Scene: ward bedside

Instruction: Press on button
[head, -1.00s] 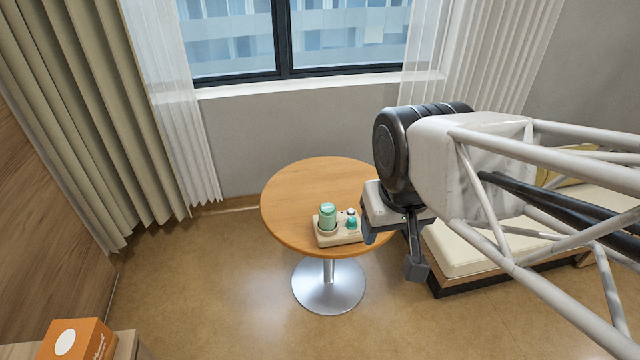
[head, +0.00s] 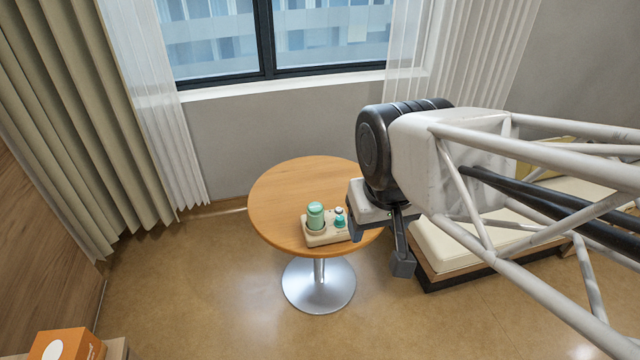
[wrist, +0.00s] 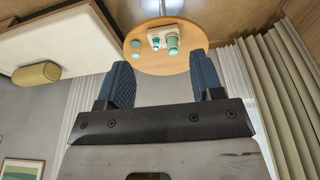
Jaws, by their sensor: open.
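A small cream device (head: 322,240) sits near the front edge of the round wooden table. It holds a larger teal-green cylinder (head: 315,215) on its left and a smaller teal, white-topped piece (head: 340,220) on its right. I cannot tell which part is the button. My gripper (head: 380,243) is open and empty, to the right of the device and apart from it. Its two blue-padded fingers (wrist: 165,82) show in the wrist view.
The round table (head: 285,190) stands on a metal pedestal (head: 318,285); its left and back top is bare. A cushioned bench (head: 450,250) is to the right. An orange box (head: 70,345) is at lower left. Window and curtains are behind.

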